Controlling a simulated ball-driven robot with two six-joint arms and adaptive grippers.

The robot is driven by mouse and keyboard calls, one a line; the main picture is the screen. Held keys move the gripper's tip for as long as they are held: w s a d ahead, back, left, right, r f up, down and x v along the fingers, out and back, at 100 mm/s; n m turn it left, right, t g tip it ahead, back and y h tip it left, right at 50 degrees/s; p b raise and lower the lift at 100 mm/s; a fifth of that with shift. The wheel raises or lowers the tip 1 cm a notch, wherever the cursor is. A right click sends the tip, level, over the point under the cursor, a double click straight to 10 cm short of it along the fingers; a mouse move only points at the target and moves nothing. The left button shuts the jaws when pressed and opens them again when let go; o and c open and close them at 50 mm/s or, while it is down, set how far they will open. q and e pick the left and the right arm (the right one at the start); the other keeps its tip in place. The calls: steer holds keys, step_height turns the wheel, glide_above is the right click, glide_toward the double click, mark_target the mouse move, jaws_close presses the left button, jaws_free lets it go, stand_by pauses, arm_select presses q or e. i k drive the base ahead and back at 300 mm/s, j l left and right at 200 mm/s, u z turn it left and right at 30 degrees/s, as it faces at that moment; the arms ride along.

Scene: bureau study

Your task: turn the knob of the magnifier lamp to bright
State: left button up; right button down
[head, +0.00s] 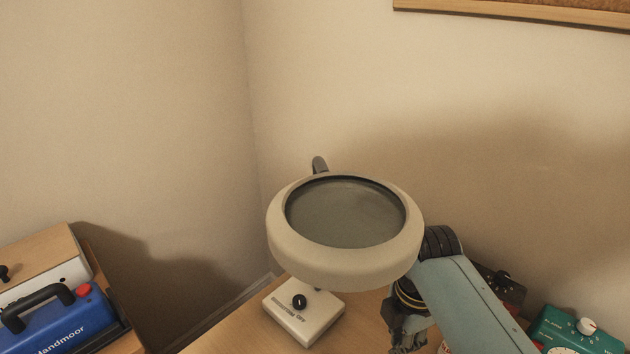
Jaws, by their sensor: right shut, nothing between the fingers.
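The magnifier lamp has a cream ring head (342,267) around a dark round lens (345,212). Its pale base (312,323) sits on the wooden desk below the head, with printed lettering along the front. A small black knob (299,301) stands on top of the base. The marks around it are too small to read. My right gripper (405,338) is shut and empty, to the right of the base and apart from the knob. The lamp head and my arm are close together in the picture. My left gripper is out of view.
A blue case (52,328) with a black handle and a wood-topped box (35,262) stand at the left. A green device (575,335) with a white knob and a dark device (503,287) lie at the right. Walls meet in a corner behind the desk (235,335).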

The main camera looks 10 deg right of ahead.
mark_target(298, 301)
steer(key=k+j, duration=0.3)
steer(key=k, duration=0.15)
steer(key=k+j, duration=0.3)
steer(key=k, duration=0.15)
steer(key=k+j, duration=0.3)
steer(key=k, duration=0.15)
